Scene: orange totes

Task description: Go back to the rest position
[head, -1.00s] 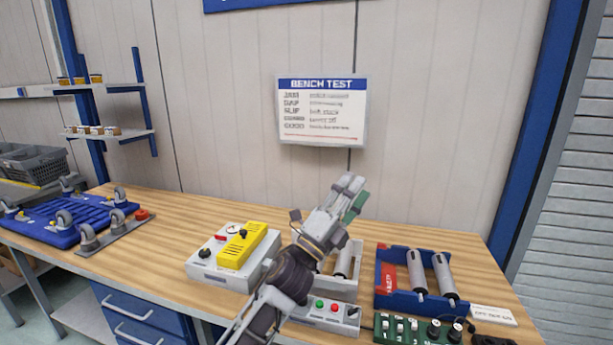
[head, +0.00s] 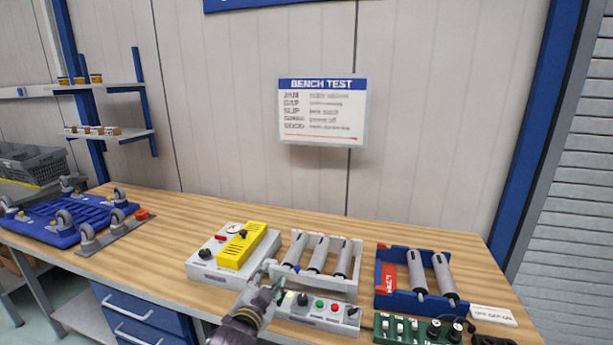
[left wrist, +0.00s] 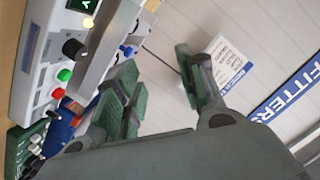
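My left gripper (head: 274,283) is low over the front of the bench, in front of the white rack and at the left end of the grey control box (head: 318,312). In the left wrist view its green-padded fingers (left wrist: 158,92) stand wide apart with nothing between them. The control box's panel (left wrist: 45,65), with green and red buttons and a black knob, shows at the left of that view. My right gripper is not in view.
The white rack (head: 318,279) holds three grey rollers. A box with a yellow block (head: 241,250) stands to its left. A blue cradle (head: 404,299) with two rollers and a green switch box (head: 412,330) are to the right. The wooden bench (head: 180,222) is clear toward the back.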

